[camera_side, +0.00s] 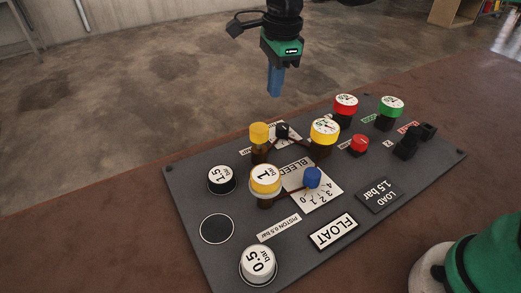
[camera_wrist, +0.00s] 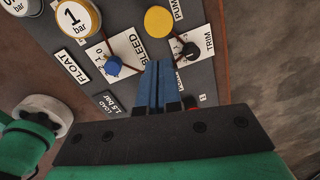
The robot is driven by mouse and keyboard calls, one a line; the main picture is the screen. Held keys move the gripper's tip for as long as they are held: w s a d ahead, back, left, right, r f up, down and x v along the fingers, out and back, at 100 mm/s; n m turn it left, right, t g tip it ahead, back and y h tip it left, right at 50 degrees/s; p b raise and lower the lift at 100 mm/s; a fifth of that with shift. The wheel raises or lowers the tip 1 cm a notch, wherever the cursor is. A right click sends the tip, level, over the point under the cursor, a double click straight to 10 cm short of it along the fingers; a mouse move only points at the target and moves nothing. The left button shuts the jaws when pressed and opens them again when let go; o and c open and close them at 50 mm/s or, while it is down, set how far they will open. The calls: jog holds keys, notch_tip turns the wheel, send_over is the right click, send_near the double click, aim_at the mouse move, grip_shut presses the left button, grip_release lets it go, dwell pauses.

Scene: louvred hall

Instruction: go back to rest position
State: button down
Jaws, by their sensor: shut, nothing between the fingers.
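My gripper (camera_side: 275,82) hangs above the far edge of a dark grey panel in the side view, pointing down and apart from everything. Its blue fingers (camera_wrist: 159,84) are shut together with nothing between them in the wrist view. The panel (camera_side: 188,184) carries several gauges, knobs and labels. A blue knob (camera_side: 312,177) sits on a white dial plate marked BLEED; it also shows in the wrist view (camera_wrist: 113,66). A black knob (camera_side: 282,131) is near the far edge, beside the TRIM label (camera_wrist: 208,36) in the wrist view.
Yellow gauges (camera_side: 265,180), a yellow-topped post (camera_side: 259,134), red (camera_side: 346,105) and green (camera_side: 391,106) capped parts and a red button (camera_side: 359,144) stand up from the panel. The panel lies on a brown surface (camera_side: 110,225). The space around my gripper is clear.

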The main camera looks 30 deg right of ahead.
jog(key=s+d+f+n+t, duration=0.1)
jog(key=s+d+n, duration=0.3)
jog(key=n, duration=0.5)
jog(key=s+d+f+n+t, duration=0.2)
jog(key=s+d+n+t, duration=0.2)
jog(key=s+n, duration=0.4)
jog(key=shift+d+n+t, duration=0.2)
jog(key=shift+n+t, duration=0.1)
jog(key=shift+n, duration=0.8)
